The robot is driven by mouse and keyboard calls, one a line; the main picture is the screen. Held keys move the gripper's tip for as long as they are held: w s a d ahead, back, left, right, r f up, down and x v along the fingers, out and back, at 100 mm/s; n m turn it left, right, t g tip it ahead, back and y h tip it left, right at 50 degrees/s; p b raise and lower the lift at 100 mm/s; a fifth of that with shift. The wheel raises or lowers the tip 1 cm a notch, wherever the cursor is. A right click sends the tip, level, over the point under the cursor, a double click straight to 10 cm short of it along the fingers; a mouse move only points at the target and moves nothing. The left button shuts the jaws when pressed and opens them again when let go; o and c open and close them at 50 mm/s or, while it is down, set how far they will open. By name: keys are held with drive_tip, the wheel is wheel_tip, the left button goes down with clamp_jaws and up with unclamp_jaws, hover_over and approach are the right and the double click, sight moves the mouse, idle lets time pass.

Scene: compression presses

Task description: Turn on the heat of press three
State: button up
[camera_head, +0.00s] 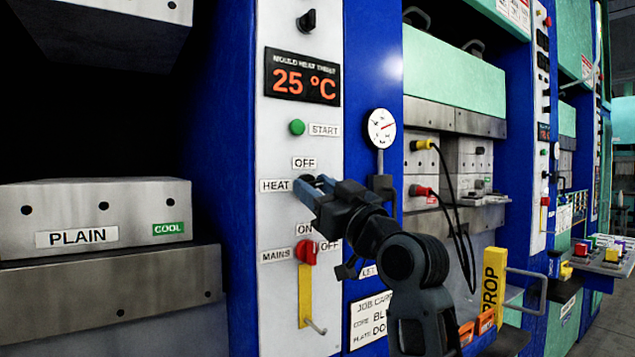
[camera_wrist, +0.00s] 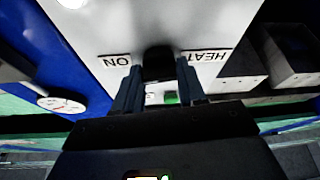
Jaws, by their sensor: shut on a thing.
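The heat knob (camera_wrist: 158,62) is a dark knob on the white control panel (camera_head: 275,130). It has a HEAT label (camera_head: 276,186) on its left and an OFF label (camera_head: 305,163) above. My gripper (camera_head: 312,190) reaches the panel from the right and is shut on the knob. In the wrist view the knob sits between the two fingers, with an ON label (camera_wrist: 115,60) on one side. The knob's pointer is hidden, so its setting cannot be told. The display (camera_head: 302,78) reads 25 °C, its small heading seeming to say "MOULD HEAT THREE".
A green START button (camera_head: 297,127) is above the knob. The red MAINS switch (camera_head: 306,250) is close below my gripper. A pressure gauge (camera_head: 381,128) stands right of the panel. A yellow PROP bar (camera_head: 493,285) is at lower right. A PLAIN mould (camera_head: 95,205) labelled COOL lies left.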

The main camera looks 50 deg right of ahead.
drive_tip(key=shift+m+h+p, duration=0.5)
drive_tip(key=shift+m+h, duration=0.3)
drive_tip(key=shift+m, duration=0.5)
drive_tip(key=shift+f, duration=0.1)
drive_tip(key=o, duration=1.1)
drive_tip(key=shift+c, duration=0.2)
drive_tip(key=b+v, duration=0.1)
drive_tip(key=v, duration=0.6)
drive_tip(key=shift+s+a, duration=0.2)
drive_tip(key=shift+s, duration=0.2)
